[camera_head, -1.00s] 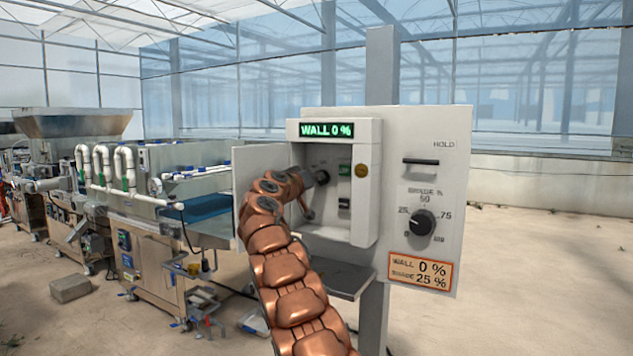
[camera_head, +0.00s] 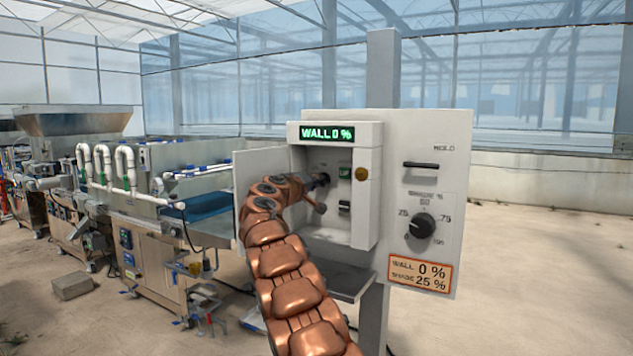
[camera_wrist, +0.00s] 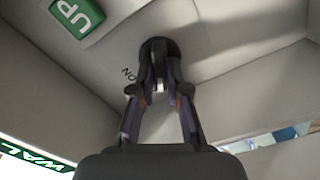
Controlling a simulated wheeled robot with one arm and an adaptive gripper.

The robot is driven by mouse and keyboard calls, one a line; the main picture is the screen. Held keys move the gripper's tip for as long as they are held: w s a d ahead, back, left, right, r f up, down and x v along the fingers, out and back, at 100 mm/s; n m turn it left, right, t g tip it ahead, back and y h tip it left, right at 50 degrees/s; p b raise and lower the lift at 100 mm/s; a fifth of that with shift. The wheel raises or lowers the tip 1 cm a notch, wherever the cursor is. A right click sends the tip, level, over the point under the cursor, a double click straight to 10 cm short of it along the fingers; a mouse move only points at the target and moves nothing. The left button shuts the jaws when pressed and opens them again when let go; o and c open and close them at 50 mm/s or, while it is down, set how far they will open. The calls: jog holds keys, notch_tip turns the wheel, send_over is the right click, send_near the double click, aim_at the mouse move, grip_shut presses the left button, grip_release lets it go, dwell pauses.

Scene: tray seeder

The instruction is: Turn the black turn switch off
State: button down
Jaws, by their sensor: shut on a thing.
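The black turn switch (camera_wrist: 160,43) is on the pale inner wall of the open box, beside the letters "ON" in the wrist view. My gripper (camera_wrist: 160,78) has its two fingers closed around the switch, one on each side. The fingers hide most of the switch, so its exact angle cannot be told. In the head view my arm reaches into the left part of the white control box (camera_head: 366,150), and the switch is mostly hidden behind my gripper (camera_head: 318,181) there.
A green "UP" button (camera_wrist: 76,16) and a lower dark button (camera_head: 344,208) are beside the switch. The display (camera_head: 327,133) reads "WALL 0 %". A black shade dial (camera_head: 421,226) is on the panel's right. The box's open door (camera_head: 247,190) stands left of my arm.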

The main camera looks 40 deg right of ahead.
jog(key=shift+r, duration=0.1)
jog(key=c, duration=1.2)
grip_release()
jog(key=shift+o, duration=0.2)
jog(key=shift+a, duration=0.1)
jog(key=v, duration=1.1)
jog(key=shift+a, duration=0.4)
jog(key=shift+s, duration=0.1)
